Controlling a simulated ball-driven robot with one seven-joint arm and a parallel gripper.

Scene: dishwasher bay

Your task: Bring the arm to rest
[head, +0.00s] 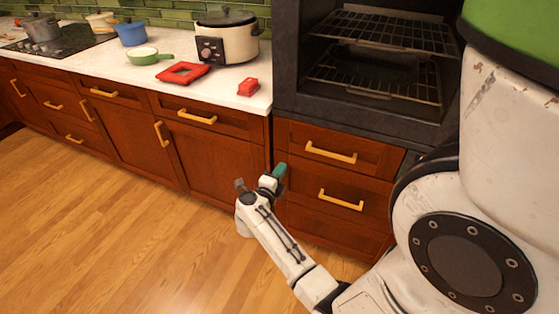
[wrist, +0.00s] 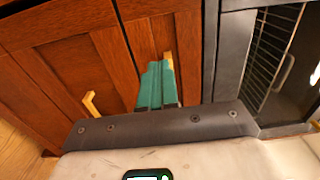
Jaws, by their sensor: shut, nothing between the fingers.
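My gripper (head: 279,170) has green fingers and is at the end of my white arm, in front of the wooden cabinets in the head view. The arm reaches forward and low from the lower right. In the wrist view my gripper (wrist: 155,85) shows its green fingers together, with nothing between them. Behind them are wooden cabinet fronts. I cannot tell how far the fingertips are from the cabinet, and no contact is clear.
An oven with wire racks (head: 380,78) stands open above drawers with yellow handles (head: 331,152). The white counter (head: 120,70) holds a cooker (head: 227,40), a red tray (head: 183,73), a small red item (head: 248,87) and several pots. The wooden floor (head: 100,240) at left is clear.

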